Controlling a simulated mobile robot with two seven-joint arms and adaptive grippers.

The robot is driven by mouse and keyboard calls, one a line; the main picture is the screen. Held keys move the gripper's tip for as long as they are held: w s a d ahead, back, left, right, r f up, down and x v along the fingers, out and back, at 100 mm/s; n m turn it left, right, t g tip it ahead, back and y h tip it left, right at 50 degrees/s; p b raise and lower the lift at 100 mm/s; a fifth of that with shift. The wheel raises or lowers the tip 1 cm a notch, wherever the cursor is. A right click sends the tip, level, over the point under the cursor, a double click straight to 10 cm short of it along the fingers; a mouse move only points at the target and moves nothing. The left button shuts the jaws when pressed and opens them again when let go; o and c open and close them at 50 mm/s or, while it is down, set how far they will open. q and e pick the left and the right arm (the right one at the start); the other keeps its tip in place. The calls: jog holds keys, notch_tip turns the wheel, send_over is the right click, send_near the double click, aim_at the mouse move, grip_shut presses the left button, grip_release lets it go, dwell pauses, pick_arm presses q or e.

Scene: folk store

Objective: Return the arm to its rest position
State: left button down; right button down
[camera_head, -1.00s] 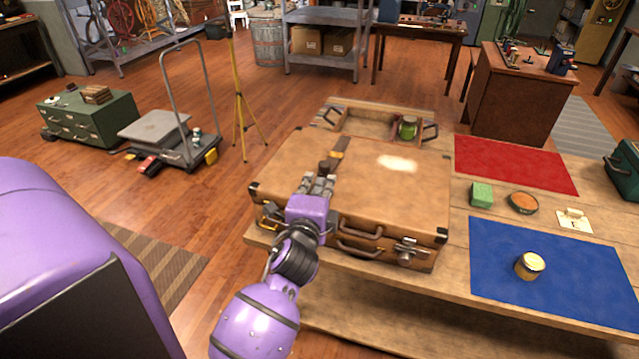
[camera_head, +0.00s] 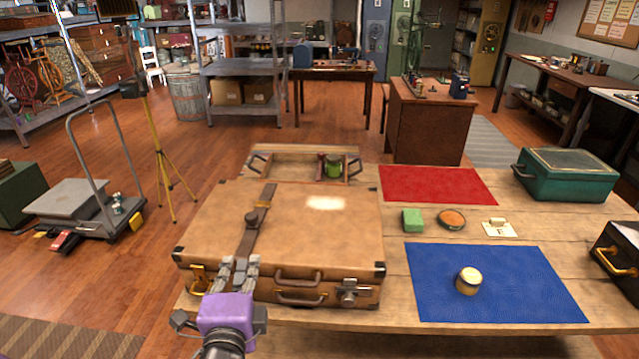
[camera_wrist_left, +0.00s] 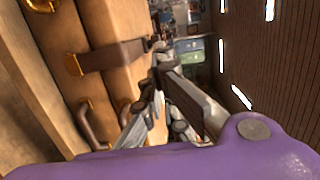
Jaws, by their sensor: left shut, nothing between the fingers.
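My left gripper (camera_head: 240,268) is purple and grey. It is shut and empty at the front of the closed brown suitcase (camera_head: 310,235), close to its dark strap (camera_head: 250,236). Whether the fingers touch the case cannot be told. In the left wrist view the gripper fingers (camera_wrist_left: 158,88) point along the case, with the strap (camera_wrist_left: 110,57) and a handle (camera_wrist_left: 92,122) to their left. My right gripper is not in view.
The wooden table (camera_head: 395,300) holds a blue mat (camera_head: 520,285) with a small jar (camera_head: 468,281), a red mat (camera_head: 440,185), a green block (camera_head: 412,220), a round bowl (camera_head: 452,219) and a green case (camera_head: 566,175). A tray (camera_head: 300,166) lies behind the suitcase.

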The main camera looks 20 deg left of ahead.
pick_arm(q)
jog(key=s+d+f+n+g+h, duration=0.25)
jog(key=d+f+n, duration=0.2)
jog(key=f, duration=0.45)
jog(key=s+d+f+n+g+h, duration=0.1)
jog(key=s+d+f+n+h, duration=0.25)
jog(key=f, duration=0.55)
jog(key=s+d+f+n+g+p, duration=0.1)
jog(key=s+f+n+g, duration=0.1)
jog(key=s+f, duration=0.4)
jog(key=s+d+f+n+g+p, duration=0.1)
jog(key=s+f+n, duration=0.2)
jog(key=s, duration=0.9)
notch_tip(320, 180, down, 4)
jog(key=shift+s+r+g, duration=0.1)
jog(key=shift+s+g, duration=0.2)
jog(key=shift+g, duration=0.05)
